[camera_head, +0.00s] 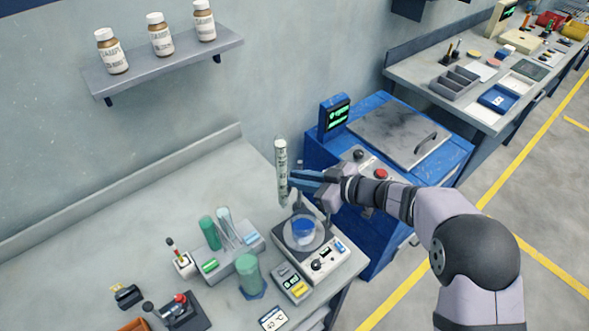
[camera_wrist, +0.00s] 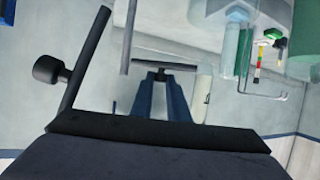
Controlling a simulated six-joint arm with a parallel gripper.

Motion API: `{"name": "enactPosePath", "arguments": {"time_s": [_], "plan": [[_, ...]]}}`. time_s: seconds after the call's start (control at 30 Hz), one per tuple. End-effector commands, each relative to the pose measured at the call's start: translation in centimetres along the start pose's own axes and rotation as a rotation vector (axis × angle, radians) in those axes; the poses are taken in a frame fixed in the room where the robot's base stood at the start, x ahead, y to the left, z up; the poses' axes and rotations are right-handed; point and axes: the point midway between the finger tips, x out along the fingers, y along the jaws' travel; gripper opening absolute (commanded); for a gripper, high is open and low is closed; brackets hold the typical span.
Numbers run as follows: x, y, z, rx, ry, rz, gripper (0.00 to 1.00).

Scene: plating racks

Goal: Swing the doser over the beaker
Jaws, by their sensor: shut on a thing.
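The doser (camera_head: 281,168) is a tall, clear graduated tube, upright above the bench in the head view. My gripper (camera_head: 293,179) reaches in from the right with blue fingers at the tube's side. In the wrist view my gripper (camera_wrist: 163,74) is shut on a thin dark bar (camera_wrist: 180,67), which seems to be part of the doser. The beaker (camera_head: 303,231) holds blue liquid and stands on a stirrer plate (camera_head: 327,262). The doser's lower end shows above and to the left of the beaker in the picture. Its exact offset cannot be told.
A tube rack (camera_head: 236,267) and a green cylinder (camera_head: 250,275) stand left of the stirrer plate. A blue machine (camera_head: 440,160) with a screen stands behind to the right. A wall shelf (camera_head: 165,66) holds brown bottles. The bench's left part is clear.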

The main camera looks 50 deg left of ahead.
Motion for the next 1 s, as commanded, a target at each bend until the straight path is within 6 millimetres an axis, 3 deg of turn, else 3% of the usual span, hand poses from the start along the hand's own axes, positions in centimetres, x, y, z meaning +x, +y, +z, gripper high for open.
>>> {"name": "enactPosePath", "arguments": {"time_s": [0.4, 0.43, 0.5, 0.8, 1.0], "plan": [[-0.3, 0.2, -0.1, -0.01, 0.004, -0.02, 0.0], [-0.3, 0.2, -0.1, -0.01, 0.004, -0.02, 0.22], [-0.3, 0.2, -0.1, -0.009, 0.004, -0.02, 0.34], [-0.3, 0.1, 0.0, -0.009, 0.002, -0.021, 0.34], [-1.6, 0.2, 0.1, -0.009, 0.003, -0.02, 0.34]]}}
